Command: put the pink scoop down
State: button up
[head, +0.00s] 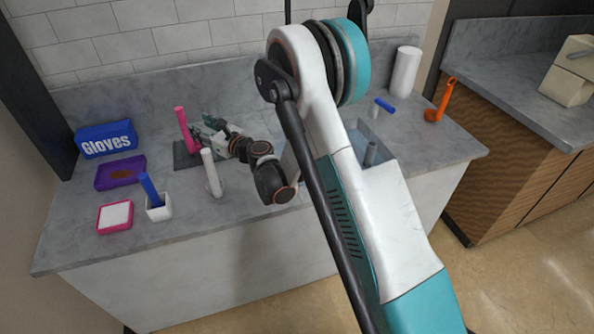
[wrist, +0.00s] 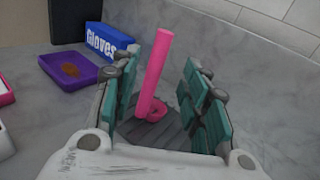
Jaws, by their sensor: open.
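The pink scoop (wrist: 155,70) stands in the wrist view with its handle upright and leaning slightly, and its small ring-like end low down at a dark grey mat (wrist: 172,133). It also shows in the head view (head: 184,128), at the left of the counter. My gripper (wrist: 165,95) is open, with one teal finger on each side of the scoop and a gap to the handle on both sides. In the head view my gripper (head: 208,132) is just right of the scoop, over the dark mat (head: 185,157).
A blue gloves box (head: 105,140), a purple tray (head: 120,172), a pink-rimmed dish (head: 115,217) and a white cup with a blue handle (head: 158,209) stand left. A white upright piece (head: 211,172) is close to my arm. An orange scoop (head: 440,102) lies far right.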

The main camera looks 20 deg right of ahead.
jog(key=s+d+r+n+g+h, duration=0.2)
jog(key=s+d+r+n+g, duration=0.2)
jog(key=s+r+n, duration=1.15)
jog(key=s+d+f+n+g+h, duration=0.1)
jog(key=s+d+n, duration=0.3)
jog(key=s, duration=0.5)
jog(key=s+d+f+n+g+h, duration=0.1)
jog(key=s+d+n+h, duration=0.3)
jog(key=s, duration=0.6)
jog(key=s+d+f+n+g+h, duration=0.2)
jog(key=s+d+n, duration=0.3)
jog(key=s, duration=0.5)
jog(key=shift+s+d+f, duration=0.25)
jog(key=shift+d+f, duration=0.25)
jog(key=shift+d, duration=0.45)
